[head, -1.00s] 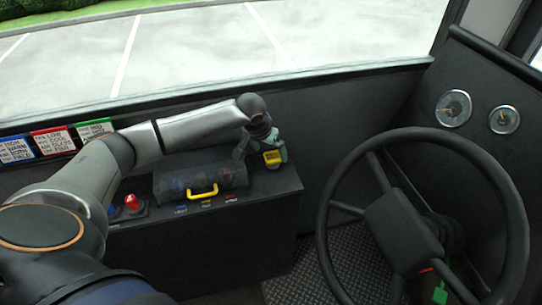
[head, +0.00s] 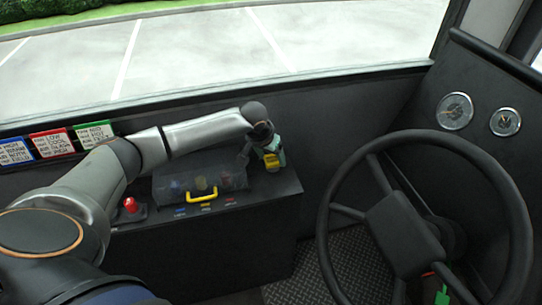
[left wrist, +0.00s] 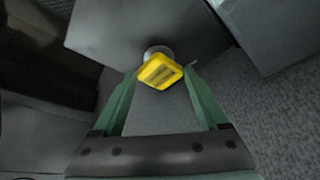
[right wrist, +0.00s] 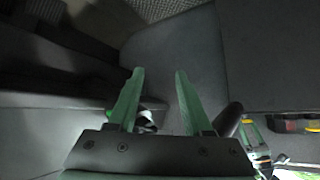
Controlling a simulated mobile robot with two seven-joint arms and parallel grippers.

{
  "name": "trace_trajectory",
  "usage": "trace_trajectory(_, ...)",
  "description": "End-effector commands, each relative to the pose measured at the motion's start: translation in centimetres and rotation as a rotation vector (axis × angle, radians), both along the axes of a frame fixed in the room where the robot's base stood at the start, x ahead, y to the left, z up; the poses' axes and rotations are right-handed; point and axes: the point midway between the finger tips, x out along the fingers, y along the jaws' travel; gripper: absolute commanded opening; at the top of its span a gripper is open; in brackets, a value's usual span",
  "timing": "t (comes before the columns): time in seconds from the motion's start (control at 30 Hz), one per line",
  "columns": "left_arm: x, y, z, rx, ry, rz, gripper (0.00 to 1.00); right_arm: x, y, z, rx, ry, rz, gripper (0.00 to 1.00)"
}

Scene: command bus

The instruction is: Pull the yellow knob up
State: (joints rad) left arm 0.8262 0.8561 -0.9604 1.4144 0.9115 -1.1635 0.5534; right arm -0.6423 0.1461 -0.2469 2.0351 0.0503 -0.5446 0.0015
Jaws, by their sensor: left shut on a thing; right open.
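The yellow knob (head: 271,161) is a square yellow cap at the right end of the dark console. In the left wrist view the yellow knob (left wrist: 159,71) sits between my fingertips, on a round pale stem. My left gripper (head: 270,154) has come down from above and is shut on the knob. In the left wrist view my left gripper (left wrist: 160,72) has a green finger on each side of the cap. My right gripper (right wrist: 160,74) shows only in the right wrist view. Its green fingers are apart with nothing between them.
A clear cover with a yellow handle (head: 202,193) stands on the console (head: 240,224), left of the knob. A red button (head: 130,205) is further left. The steering wheel (head: 327,240) stands to the right. Label cards (head: 52,143) line the window ledge.

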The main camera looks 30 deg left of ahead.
Motion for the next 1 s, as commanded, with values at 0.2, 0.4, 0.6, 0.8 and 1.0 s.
trace_trajectory(0.2, 0.0, 0.0, 0.0, 0.000, 0.001, 0.000, 0.23, 0.1, 0.0, 0.0, 0.000, -0.001, 0.000, 0.50)
trace_trajectory(0.4, 0.0, 0.0, 0.0, 0.000, 0.001, 0.000, 0.01, 0.1, 0.0, 0.0, 0.000, -0.001, 0.000, 0.50)
trace_trajectory(0.6, 0.0, 0.0, 0.0, 0.000, 0.001, 0.000, 0.00, 0.1, 0.0, 0.0, 0.000, -0.001, 0.000, 0.50)
trace_trajectory(0.8, 0.0, 0.0, 0.4, -0.001, 0.002, 0.001, 0.00, 0.1, 0.0, 0.5, 0.000, -0.001, 0.000, 0.50)
trace_trajectory(1.0, 0.0, 0.0, 1.8, -0.003, 0.002, 0.001, 0.00, 0.0, -0.1, 2.4, 0.000, -0.004, -0.004, 0.50)
